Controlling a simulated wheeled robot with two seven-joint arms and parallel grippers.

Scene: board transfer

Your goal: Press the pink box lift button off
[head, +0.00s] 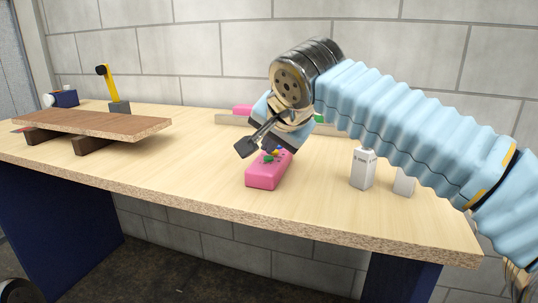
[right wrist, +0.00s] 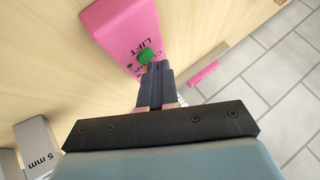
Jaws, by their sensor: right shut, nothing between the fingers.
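The pink box (head: 265,174) sits on the wooden table near its front edge. It has a green button, and the right wrist view shows the pink box (right wrist: 118,25) with the word LIFT beside the green button (right wrist: 145,56). My right gripper (head: 245,148) is shut and empty, above the box in the head view. In the right wrist view its closed fingertips (right wrist: 153,68) are right at the green button; I cannot tell whether they touch it. Part of the box's top is hidden behind the fingers. My left gripper is not in view.
A brown board (head: 105,122) rests on dark supports at the left of the table. A yellow-armed clamp (head: 106,80) stands behind it. White blocks (head: 363,168) stand right of the box, one marked 5 mm (right wrist: 38,150). A low rail lies behind the gripper.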

